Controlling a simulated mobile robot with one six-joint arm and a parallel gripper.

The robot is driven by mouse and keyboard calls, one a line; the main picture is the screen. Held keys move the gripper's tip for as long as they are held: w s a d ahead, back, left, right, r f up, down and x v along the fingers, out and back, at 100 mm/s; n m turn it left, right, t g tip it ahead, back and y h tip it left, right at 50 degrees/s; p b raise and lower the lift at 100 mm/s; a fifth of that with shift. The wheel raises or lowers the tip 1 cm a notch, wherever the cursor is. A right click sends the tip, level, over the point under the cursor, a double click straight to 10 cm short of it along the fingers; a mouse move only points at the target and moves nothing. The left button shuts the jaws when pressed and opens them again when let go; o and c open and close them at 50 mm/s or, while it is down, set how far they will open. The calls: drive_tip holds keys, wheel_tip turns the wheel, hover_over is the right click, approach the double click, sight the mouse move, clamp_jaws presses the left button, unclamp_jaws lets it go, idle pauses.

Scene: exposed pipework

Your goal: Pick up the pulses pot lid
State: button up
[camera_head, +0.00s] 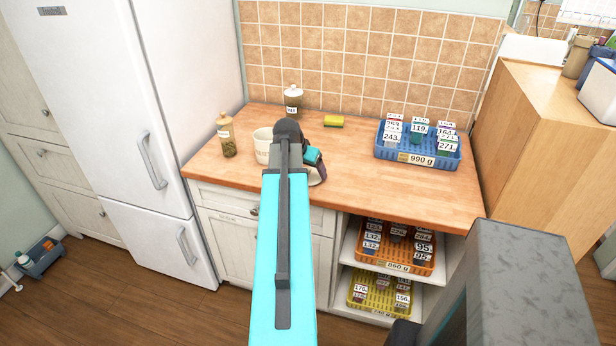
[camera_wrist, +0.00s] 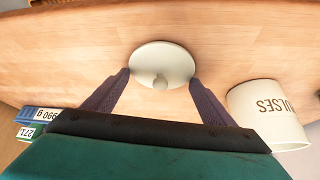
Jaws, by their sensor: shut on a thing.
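The pulses pot lid (camera_wrist: 162,57) is a round, cream disc with a small knob, seen over the wooden worktop in the wrist view. My gripper (camera_wrist: 159,77) is shut on it, with one dark finger at each side of the lid. In the head view a pale edge of the lid (camera_head: 318,180) shows beside my gripper, the rest hidden by my arm. I cannot tell whether the lid touches the worktop. The cream pulses pot (camera_wrist: 268,115) stands to the right in the wrist view, its lettering upside down. It also shows left of my arm in the head view (camera_head: 262,147).
A jar (camera_head: 227,136) stands left of the pot, and another jar (camera_head: 293,102) stands behind. A yellow sponge (camera_head: 334,121) lies near the tiled wall. A blue crate (camera_head: 391,157) of labelled goods stands on the right. The front middle-right worktop (camera_head: 400,189) is clear.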

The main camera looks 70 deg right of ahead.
drive_tip(key=shift+r, duration=0.2)
drive_tip(key=shift+r+b, duration=0.7)
drive_tip(key=shift+r, duration=0.9)
drive_tip(key=s+a, duration=0.1)
drive_tip(key=a, duration=0.1)
drive_tip(key=s+a+b, duration=0.1)
drive_tip(key=s+a, duration=0.1)
drive_tip(key=s+a+b, duration=0.1)
drive_tip(key=s+a, duration=0.1)
drive_tip(key=shift+s+r, duration=0.25)
drive_tip(key=shift+s+a+b, duration=0.3)
drive_tip(key=shift+s+b, duration=0.05)
drive_tip(key=shift+b, duration=0.8)
drive_tip(key=s+a+b, duration=0.4)
drive_tip(key=a+b, duration=0.1)
drive_tip(key=b, duration=0.7)
drive_tip(key=shift+s+r, duration=0.35)
drive_tip(key=shift+r, duration=0.1)
drive_tip(key=shift+w, duration=0.1)
